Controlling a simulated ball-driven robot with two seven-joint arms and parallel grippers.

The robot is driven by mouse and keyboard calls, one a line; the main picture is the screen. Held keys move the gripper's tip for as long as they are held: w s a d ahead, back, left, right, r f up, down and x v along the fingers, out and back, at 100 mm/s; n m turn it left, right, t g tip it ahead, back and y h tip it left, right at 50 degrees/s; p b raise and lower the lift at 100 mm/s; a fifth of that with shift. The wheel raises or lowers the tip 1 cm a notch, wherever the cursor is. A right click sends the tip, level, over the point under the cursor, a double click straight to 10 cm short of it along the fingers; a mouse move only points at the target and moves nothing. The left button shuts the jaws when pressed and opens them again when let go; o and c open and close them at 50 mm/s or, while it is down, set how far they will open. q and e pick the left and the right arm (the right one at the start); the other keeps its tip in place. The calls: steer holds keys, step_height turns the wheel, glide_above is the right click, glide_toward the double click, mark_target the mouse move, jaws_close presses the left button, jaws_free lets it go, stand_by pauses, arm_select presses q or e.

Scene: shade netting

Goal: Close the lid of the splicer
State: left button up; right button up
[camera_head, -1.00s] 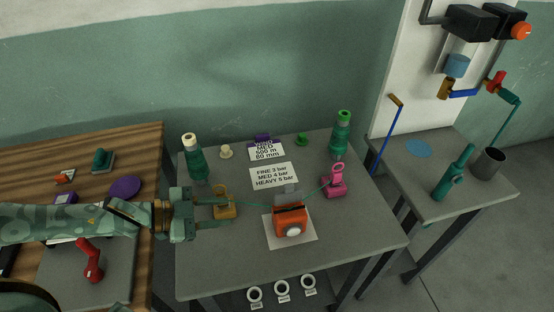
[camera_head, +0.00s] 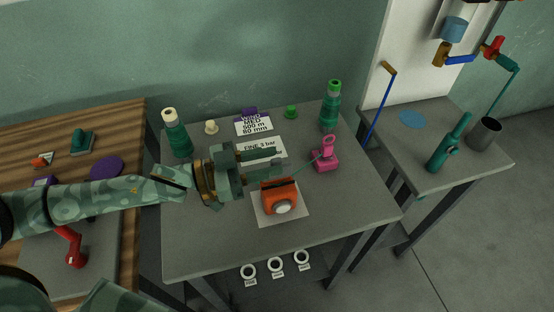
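The orange splicer (camera_head: 279,198) sits on a white sheet (camera_head: 300,211) on the grey table. A pale round part shows on its front. Its raised grey lid is largely hidden behind my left gripper. My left gripper (camera_head: 268,165) reaches in from the left, at the splicer's upper back edge. Its two fingers are apart, one farther back and one nearer the splicer. I cannot tell whether they touch the lid. A thin green line runs from the splicer area to a pink clamp (camera_head: 325,160) on the right. My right gripper is not in view.
Green bottles stand at the back left (camera_head: 177,134) and back right (camera_head: 329,108). Printed cards (camera_head: 253,125) lie behind the gripper. The yellow clamp is hidden by my arm. Free table lies in front of the splicer. A second table (camera_head: 400,150) stands right.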

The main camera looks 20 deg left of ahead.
arm_select(q)
steer(key=shift+x, duration=1.2)
jaws_close()
